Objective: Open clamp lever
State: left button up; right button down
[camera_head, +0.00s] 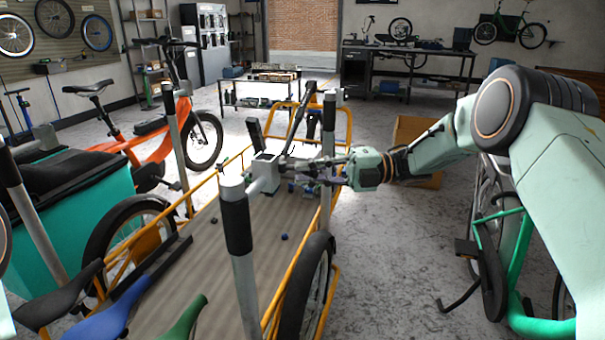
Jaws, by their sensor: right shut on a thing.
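A pale grey clamp block (263,177) shows near the middle of the view, above the ribbed deck of a yellow-framed cargo bike. My right gripper (296,170) reaches in from the right, level with the block. It is shut at the clamp's right side, on what seems to be the clamp lever. The fingers mostly hide the lever, so its angle cannot be told. A dark upright piece (253,134) stands just behind the block. My left gripper is not in view.
Grey posts with black sleeves, one in front (238,235), rise around the deck (215,255). Bike saddles (105,305) stand at the lower left. An orange bike (150,145) is at left, and a green-framed bike (500,250) is at right. Open floor (395,260) lies between.

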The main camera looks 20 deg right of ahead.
jog(key=shift+d, duration=0.1)
dwell(0.3)
jog(key=c, duration=1.3)
grip_release()
jog(key=shift+d, duration=0.1)
jog(key=d, duration=0.4)
jog(key=s+d, duration=0.1)
jog(key=d, duration=0.6)
jog(key=shift+s+d, duration=0.3)
jog(key=shift+d, duration=0.05)
